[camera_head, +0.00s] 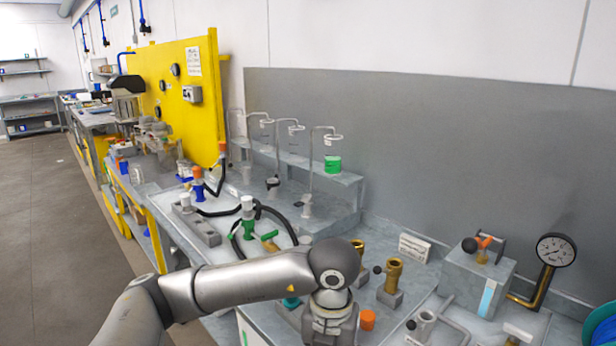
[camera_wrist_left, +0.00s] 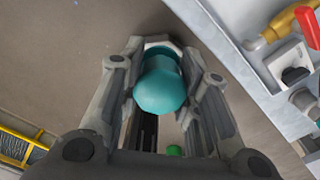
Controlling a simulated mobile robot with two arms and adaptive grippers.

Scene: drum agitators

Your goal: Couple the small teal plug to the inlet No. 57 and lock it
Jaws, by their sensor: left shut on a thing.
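My left gripper (camera_wrist_left: 160,58) is shut on a rounded teal plug (camera_wrist_left: 160,90) in the left wrist view. The plug sits between the two fingers, over the floor beside a bench edge. Two upright brass fittings (camera_head: 394,276) stand on grey blocks on the bench behind the arm. No number can be read on them, so I cannot tell which inlet is No. 57. My right gripper is not in view.
A grey block with an orange-handled valve (camera_head: 485,246) and a pressure gauge (camera_head: 556,250) stand at the right. Black hoses with a green-and-white connector (camera_head: 248,217) lie left of the brass fittings. A teal round thing (camera_head: 601,327) shows at the right edge. Open floor (camera_head: 60,230) lies left.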

